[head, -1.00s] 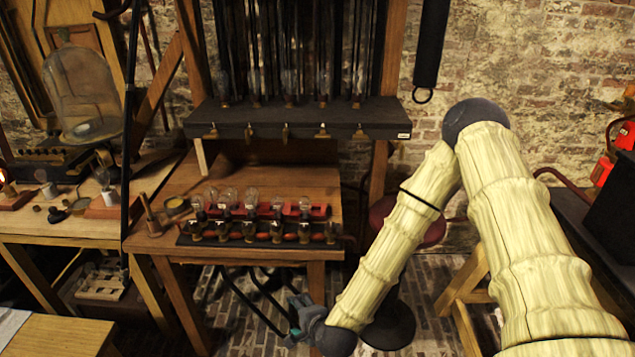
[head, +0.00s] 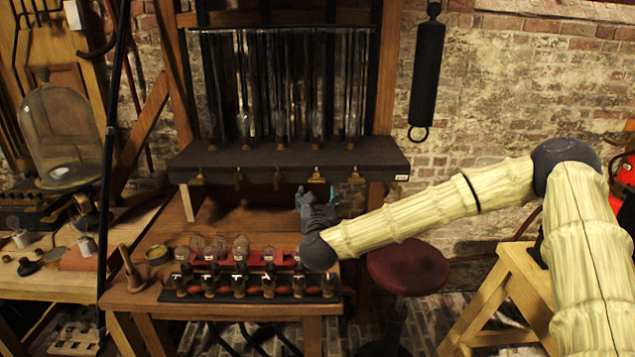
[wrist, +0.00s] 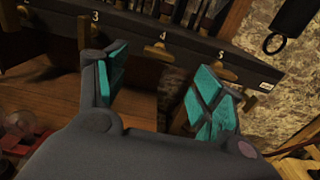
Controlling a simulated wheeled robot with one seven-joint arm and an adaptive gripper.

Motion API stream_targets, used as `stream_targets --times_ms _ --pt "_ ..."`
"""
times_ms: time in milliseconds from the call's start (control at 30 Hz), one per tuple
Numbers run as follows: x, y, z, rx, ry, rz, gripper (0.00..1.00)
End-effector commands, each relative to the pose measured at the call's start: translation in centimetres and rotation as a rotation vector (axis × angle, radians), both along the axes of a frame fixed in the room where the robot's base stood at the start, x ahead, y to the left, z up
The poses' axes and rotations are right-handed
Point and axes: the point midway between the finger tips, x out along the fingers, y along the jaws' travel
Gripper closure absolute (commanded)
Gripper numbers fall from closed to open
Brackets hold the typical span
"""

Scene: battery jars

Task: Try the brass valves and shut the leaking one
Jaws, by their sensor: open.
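Several small brass valves sit in a row along the front of a dark ledge (head: 230,160), below tall glass tubes (head: 279,90). In the wrist view, the valve under label 3 (wrist: 84,30) has its handle upright. The valves under label 4 (wrist: 160,50) and label 5 (wrist: 215,68) have handles lying more along the ledge. No leak can be made out. My gripper (head: 316,196) is open and empty, just below the ledge near the fourth valve from the left. In the wrist view, its teal-padded fingers (wrist: 155,88) are apart, with the valves ahead of them, untouched.
A wooden table (head: 130,300) below holds a rack (head: 240,297) of small dark jars and glass bulbs. A red stool (head: 408,268) stands to the right. A glass bell jar (head: 62,135) is at the left. A dark cylinder with a ring (head: 427,75) hangs at the right.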

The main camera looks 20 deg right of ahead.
Motion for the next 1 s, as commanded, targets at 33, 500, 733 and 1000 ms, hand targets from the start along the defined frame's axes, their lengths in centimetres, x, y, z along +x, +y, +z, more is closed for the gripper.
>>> stream_targets --times_ms 33,500,733,1000 --pt "0.8 -0.3 0.3 -0.002 0.001 -0.002 0.32" --pt "7.2 -2.4 0.1 -0.003 0.002 -0.003 0.32" --pt "8.2 -2.7 -0.1 -0.002 0.003 -0.002 0.32" --pt "8.3 -2.7 -0.1 -0.003 0.002 -0.002 0.34"
